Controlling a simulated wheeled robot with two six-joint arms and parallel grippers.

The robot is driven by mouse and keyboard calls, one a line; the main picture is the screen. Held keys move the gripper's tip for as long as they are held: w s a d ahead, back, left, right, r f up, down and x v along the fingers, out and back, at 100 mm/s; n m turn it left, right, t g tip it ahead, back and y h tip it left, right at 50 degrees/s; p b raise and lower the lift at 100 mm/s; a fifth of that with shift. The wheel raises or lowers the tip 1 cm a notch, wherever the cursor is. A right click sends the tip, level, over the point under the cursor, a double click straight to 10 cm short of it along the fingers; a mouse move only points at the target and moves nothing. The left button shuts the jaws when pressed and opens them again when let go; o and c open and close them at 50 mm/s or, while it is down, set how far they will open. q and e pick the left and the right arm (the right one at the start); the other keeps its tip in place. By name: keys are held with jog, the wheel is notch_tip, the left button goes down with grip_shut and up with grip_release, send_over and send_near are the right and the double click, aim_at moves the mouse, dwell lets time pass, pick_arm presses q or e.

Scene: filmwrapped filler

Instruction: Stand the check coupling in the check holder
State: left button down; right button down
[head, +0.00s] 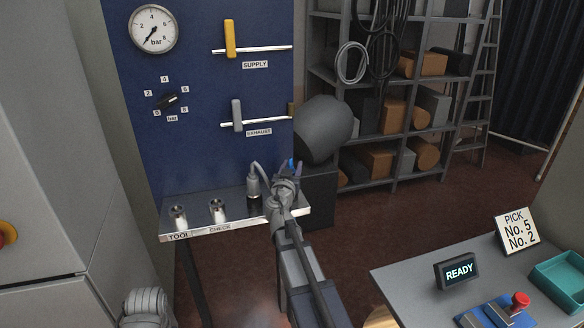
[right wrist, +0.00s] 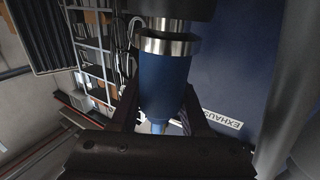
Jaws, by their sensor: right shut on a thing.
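The check holder (head: 218,211) is a small metal cup on the shelf above the CHECK label, in the head view. My right gripper (head: 290,170) is at the shelf's right end, to the right of the holder and apart from it. It is shut on a blue coupling with a bright metal collar, which I take to be the check coupling (right wrist: 165,85). In the right wrist view the coupling sits between the two fingers, with a black part beyond its collar. In the head view the gripper mostly hides it. My left gripper is not in view.
The shelf (head: 190,232) also bears the tool holder (head: 178,216) and a grey hose fitting (head: 253,186) in a dark base, close to my right gripper. Above is the blue panel (head: 200,80) with valve levers. A dark rounded body (head: 326,128) stands right of the panel.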

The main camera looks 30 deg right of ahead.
jog(key=shift+s+f, duration=0.1)
jog(key=shift+f, duration=0.1)
dwell(0.5)
jog(key=shift+c, duration=1.5)
grip_release()
jog(key=v, duration=0.7)
jog(key=shift+s+a, duration=0.25)
jog(key=shift+s, duration=0.05)
